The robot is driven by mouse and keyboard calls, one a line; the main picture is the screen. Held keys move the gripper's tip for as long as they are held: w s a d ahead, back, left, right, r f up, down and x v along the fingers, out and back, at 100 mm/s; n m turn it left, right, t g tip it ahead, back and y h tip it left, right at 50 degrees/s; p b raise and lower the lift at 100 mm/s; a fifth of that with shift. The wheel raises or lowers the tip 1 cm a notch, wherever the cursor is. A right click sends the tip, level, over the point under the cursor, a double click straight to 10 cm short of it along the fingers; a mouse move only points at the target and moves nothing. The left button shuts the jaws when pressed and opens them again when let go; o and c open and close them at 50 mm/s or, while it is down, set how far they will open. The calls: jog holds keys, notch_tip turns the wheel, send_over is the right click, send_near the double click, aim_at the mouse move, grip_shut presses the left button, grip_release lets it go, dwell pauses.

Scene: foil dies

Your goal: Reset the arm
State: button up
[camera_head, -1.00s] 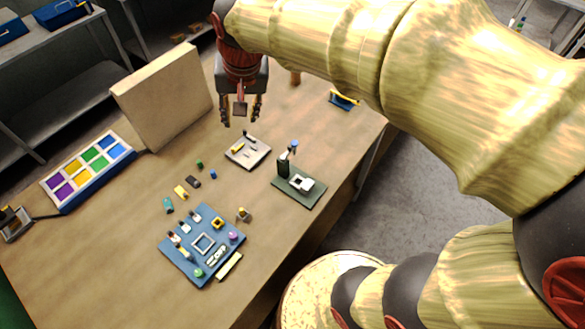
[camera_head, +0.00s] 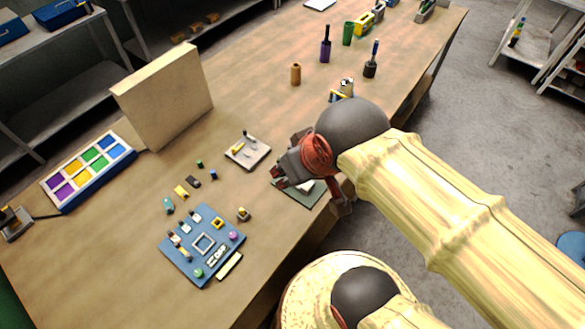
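My gripper (camera_head: 282,178) is at the table's right edge, drawn back toward my body. It points left and hangs over the dark green board (camera_head: 300,193), hiding most of it. The fingers look small and foreshortened, so I cannot tell whether they are open or shut. I see no object held in them. My gold arm comes in from the lower right, bent at a dark grey joint.
The wooden table (camera_head: 110,260) holds a blue board (camera_head: 190,262) with small parts, a grey plate (camera_head: 262,158), a colour-swatch tray (camera_head: 70,195) and an upright tan panel (camera_head: 165,100). Several tools and cylinders stand at the back, including a purple one (camera_head: 325,52).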

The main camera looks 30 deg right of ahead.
notch_tip(320, 180, down, 11)
jog(key=b, duration=1.1)
jog(key=shift+f, duration=0.15)
